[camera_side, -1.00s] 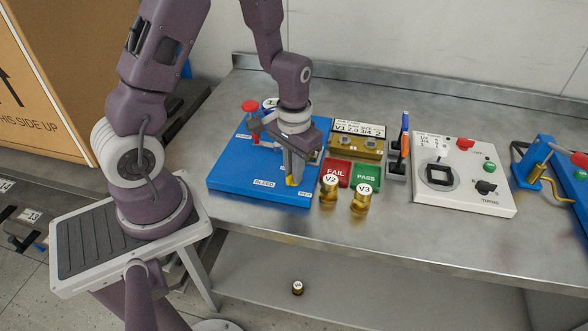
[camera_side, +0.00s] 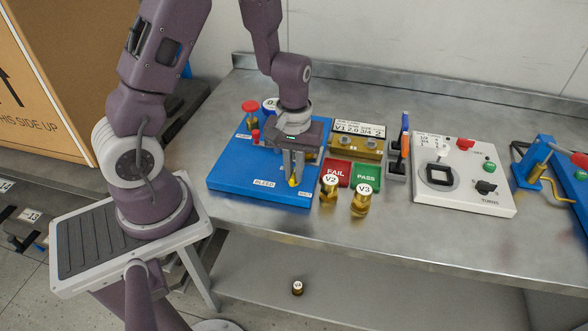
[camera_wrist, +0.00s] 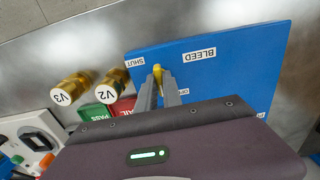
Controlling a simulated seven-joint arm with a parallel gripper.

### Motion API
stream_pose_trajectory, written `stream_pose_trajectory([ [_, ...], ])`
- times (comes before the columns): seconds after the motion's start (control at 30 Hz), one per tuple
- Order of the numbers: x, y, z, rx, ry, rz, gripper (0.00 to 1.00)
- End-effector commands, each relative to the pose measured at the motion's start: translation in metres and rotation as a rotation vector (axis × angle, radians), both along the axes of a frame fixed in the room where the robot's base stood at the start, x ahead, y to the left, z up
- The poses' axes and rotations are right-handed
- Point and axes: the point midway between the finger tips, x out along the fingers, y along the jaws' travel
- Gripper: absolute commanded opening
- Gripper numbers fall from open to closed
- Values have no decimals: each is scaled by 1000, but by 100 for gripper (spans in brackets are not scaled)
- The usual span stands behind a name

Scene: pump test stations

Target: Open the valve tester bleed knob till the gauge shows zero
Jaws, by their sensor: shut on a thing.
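The valve tester is a blue board (camera_side: 236,183) on the steel bench, with BLEED and SHUT labels along its front edge. The yellow bleed knob (camera_side: 292,181) sits near the board's front right corner. My gripper (camera_side: 292,176) points down over that corner and is shut on the knob. In the wrist view the yellow knob (camera_wrist: 158,74) shows between my fingertips (camera_wrist: 160,80), with the blue board (camera_wrist: 225,65) around it. The gauge (camera_side: 269,104) is mostly hidden behind my gripper, and its reading cannot be seen.
A red-topped pump handle (camera_side: 250,106) stands at the board's back left. Brass valves V2 (camera_side: 329,188) and V3 (camera_side: 361,198) stand right of the board, by the red FAIL (camera_side: 337,173) and green PASS (camera_side: 367,177) pads. A white switch box (camera_side: 463,190) is farther right.

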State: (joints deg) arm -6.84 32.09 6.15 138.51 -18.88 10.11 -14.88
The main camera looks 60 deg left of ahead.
Motion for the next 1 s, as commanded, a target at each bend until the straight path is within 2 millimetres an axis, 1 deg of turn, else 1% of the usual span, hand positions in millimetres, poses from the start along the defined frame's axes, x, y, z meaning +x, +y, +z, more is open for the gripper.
stream_pose_trajectory([
  [0.4, 1, 0, 1, 0, -4, 8, 0],
  [0.43, 1, 0, 1, 0, -4, 8, 16],
  [0.5, 1, 0, 1, 0, -3, 8, 30],
  [0.53, 1, 0, 1, 0, -3, 7, 32],
  [0.83, 1, 0, 3, 1, -3, 6, 32],
  [0.9, 2, 0, 12, 2, -6, 4, 32],
  [1.0, 3, 0, 34, 2, -10, 3, 32],
])
